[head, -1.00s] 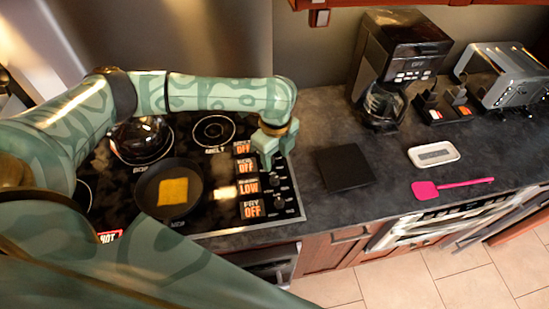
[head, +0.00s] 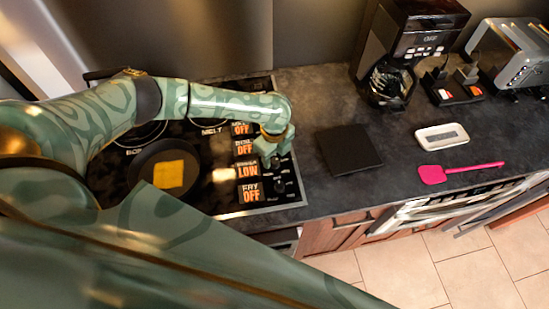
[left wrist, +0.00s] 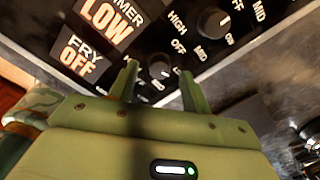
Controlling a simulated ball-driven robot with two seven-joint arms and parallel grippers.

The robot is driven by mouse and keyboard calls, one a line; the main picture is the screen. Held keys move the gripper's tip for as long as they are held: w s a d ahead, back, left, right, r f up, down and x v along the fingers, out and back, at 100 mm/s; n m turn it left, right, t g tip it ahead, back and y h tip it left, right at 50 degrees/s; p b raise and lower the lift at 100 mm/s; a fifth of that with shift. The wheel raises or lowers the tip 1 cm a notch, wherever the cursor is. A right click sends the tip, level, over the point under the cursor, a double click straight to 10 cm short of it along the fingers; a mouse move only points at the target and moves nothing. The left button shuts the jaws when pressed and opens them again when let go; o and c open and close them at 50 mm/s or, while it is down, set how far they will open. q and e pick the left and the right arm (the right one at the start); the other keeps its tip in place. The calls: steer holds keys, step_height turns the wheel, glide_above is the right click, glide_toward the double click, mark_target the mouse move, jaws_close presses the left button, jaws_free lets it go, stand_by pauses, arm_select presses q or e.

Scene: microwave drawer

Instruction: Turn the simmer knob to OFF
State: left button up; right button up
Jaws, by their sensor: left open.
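The simmer label (head: 247,170) reads LOW in the head view; it also shows in the left wrist view (left wrist: 106,22). In the left wrist view, a small dark round knob (left wrist: 160,66), in line with that label, shows between the fingertips of my open left gripper (left wrist: 158,74). I cannot tell whether the fingers touch it or how deep they reach. In the head view my left gripper (head: 273,158) points down over the knob column and hides the simmer knob. My right gripper is not in view.
Another knob (left wrist: 212,22) sits close by. The fry knob (head: 279,186) is just nearer, and the fry label (head: 250,193) reads OFF. A pan (head: 145,165) with a yellow square piece stands on the stove. A black board (head: 348,148) lies on the counter right of it.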

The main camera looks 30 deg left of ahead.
arm_select(q)
steer(key=shift+f, duration=0.7)
steer(key=c, duration=1)
